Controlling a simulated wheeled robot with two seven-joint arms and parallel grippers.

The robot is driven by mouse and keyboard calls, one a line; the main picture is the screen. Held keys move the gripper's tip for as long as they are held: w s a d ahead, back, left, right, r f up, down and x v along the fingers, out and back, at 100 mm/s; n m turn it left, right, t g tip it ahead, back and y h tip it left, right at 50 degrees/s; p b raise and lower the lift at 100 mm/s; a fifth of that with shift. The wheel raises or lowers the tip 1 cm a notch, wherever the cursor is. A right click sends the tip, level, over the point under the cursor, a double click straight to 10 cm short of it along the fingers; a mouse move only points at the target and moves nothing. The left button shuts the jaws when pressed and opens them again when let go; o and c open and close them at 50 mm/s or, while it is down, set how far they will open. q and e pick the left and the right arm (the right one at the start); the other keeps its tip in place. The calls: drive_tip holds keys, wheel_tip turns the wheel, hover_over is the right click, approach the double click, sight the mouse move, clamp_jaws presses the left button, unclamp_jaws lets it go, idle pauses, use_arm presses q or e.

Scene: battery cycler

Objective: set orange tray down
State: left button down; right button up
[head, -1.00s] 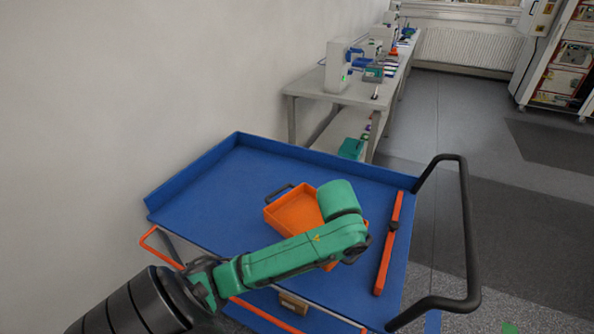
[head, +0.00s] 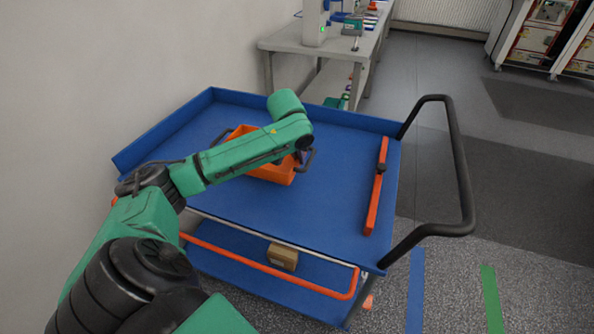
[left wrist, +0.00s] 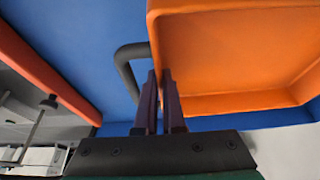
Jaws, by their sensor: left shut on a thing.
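The orange tray (head: 272,174) is over the blue top of the cart, left of the orange-red bar, with dark handles at two opposite ends. I cannot tell whether its underside touches the cart top. My left gripper (head: 302,156) is at the tray's right end, and my forearm hides part of the tray. My right gripper is out of view.
The blue cart top (head: 330,210) has raised edges at the back and left, and clear room around the tray. An orange-red bar (head: 374,195) lies to the right, beside a black push handle (head: 459,150). A brown box (head: 283,257) is on the lower shelf. A bench (head: 300,42) stands behind.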

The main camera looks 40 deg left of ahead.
use_arm(q)
wheel_tip(320, 180, down, 6)
drive_tip(key=c, duration=1)
unclamp_jaws()
drive_tip(key=v, duration=1.2)
